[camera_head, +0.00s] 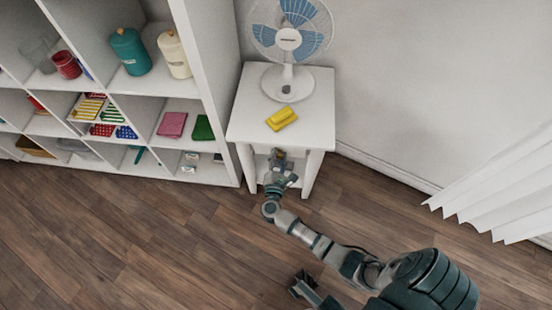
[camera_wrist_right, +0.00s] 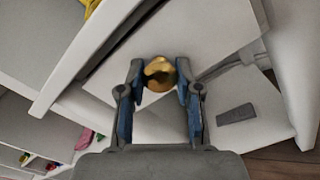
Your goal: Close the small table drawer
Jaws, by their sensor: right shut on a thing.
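The small white table (camera_head: 250,122) stands against the wall beside the shelf unit. Its drawer front (camera_wrist_right: 195,25) is a white panel with a round gold knob (camera_wrist_right: 160,73) in the right wrist view. My right gripper (camera_head: 280,158) is at the table's front, just below the top. Its two blue-padded fingers (camera_wrist_right: 159,88) are shut on the knob, one on each side. In the head view the drawer is mostly hidden under the tabletop and behind my gripper. I cannot tell exactly how far out it stands. A dark gripper, seemingly my left (camera_head: 303,287), is low over the floor; its jaw state is unclear.
A fan (camera_head: 289,40) and a folded yellow cloth (camera_head: 281,118) are on the tabletop. A dark flat object (camera_wrist_right: 237,114) lies below the drawer. The white shelf unit (camera_head: 207,65) is close on the left. A white curtain (camera_head: 500,195) hangs at right. The wooden floor in front is clear.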

